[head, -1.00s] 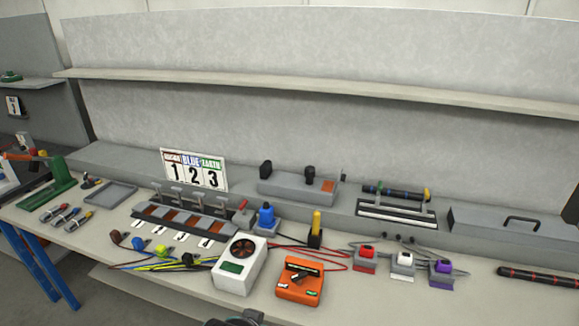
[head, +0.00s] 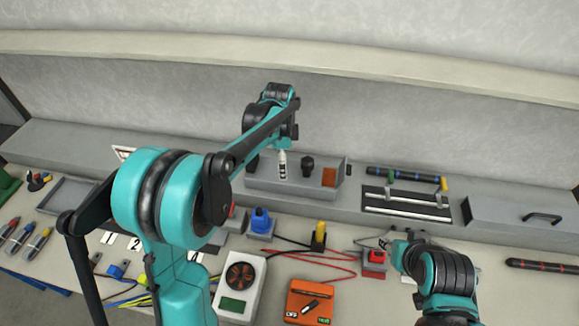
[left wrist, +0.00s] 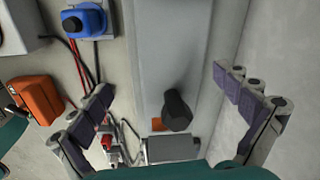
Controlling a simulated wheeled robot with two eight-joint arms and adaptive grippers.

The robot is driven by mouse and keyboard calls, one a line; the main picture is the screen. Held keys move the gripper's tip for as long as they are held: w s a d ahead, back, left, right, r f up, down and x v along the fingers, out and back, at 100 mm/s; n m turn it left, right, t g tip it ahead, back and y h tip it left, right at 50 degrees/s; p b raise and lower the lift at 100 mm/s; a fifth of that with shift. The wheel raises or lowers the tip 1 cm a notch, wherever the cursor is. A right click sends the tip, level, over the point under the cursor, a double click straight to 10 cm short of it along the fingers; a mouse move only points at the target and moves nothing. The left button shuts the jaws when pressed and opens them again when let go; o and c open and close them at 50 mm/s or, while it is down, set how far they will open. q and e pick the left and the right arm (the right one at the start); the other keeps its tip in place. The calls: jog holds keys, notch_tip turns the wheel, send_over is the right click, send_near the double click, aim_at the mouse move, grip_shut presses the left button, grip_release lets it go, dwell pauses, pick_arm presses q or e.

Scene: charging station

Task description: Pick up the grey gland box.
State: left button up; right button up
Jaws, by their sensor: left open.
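The grey gland box (head: 265,186) appears to be the long grey box on the raised back ledge, with a black knob and a brown patch on it. In the left wrist view the grey box (left wrist: 172,45) runs between the open fingers, with its black knob and brown patch near the bottom. My left gripper (head: 268,160) is over the box's left part, open and empty; my arm hides some of it. The left gripper's fingers show in the left wrist view (left wrist: 168,112), one either side of the box. My right gripper (head: 390,242) is at the lower right, its fingers unclear.
An orange meter (head: 309,302), a white fan box (head: 236,302) and a blue plug (head: 260,221) stand in front on the bench. The wall is close behind.

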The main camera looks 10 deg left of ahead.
aim_at(289, 171)
pick_arm(q)
jog(key=w+f+m, duration=0.1)
jog(key=w+f+m+g+p, duration=0.1)
jog(key=shift+w+d+f, duration=0.15)
jog(key=shift+w+d, duration=0.2)
jog(key=shift+w, duration=0.05)
notch_tip(289, 171, down, 3)
jog(key=shift+d+r+b, duration=0.1)
jog(key=shift+b, duration=0.25)
notch_tip(289, 171, down, 5)
jog(key=shift+d+f+b, duration=0.1)
jog(key=shift+d+b, duration=0.05)
jog(key=shift+b, duration=0.65)
jog(key=c, duration=1.1)
pick_arm(e)
jog(key=shift+f, duration=0.2)
